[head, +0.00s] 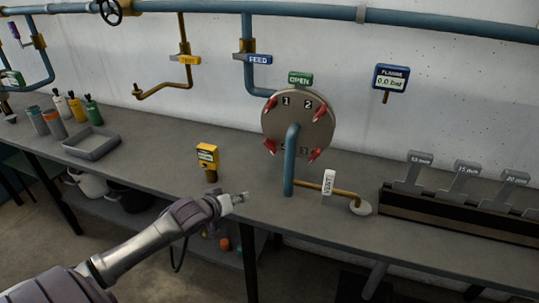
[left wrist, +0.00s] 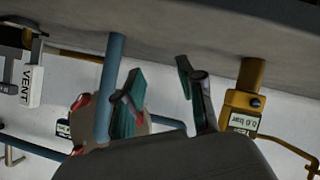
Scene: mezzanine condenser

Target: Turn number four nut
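A round grey-brown flange disc (head: 325,132) with several red nuts stands behind the bench in the head view. Numerals 1 and 2 show at its top. Lower numerals are small and partly hidden by the blue pipe (head: 290,170), so I cannot tell which nut is number four. One red nut (head: 269,146) is at lower left, another (head: 314,155) at lower right. My left gripper (head: 240,198) is over the bench's front edge, left of the pipe and short of the disc. In the left wrist view its fingers (left wrist: 160,65) are apart and empty. My right gripper is not in view.
A yellow gauge (head: 207,157) stands left of the disc. A brass pipe with a white VENT tag (head: 328,183) is right of the blue pipe. A tool rack (head: 450,215) is at right, a grey tray (head: 91,143) at left. Bench between tray and gauge is clear.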

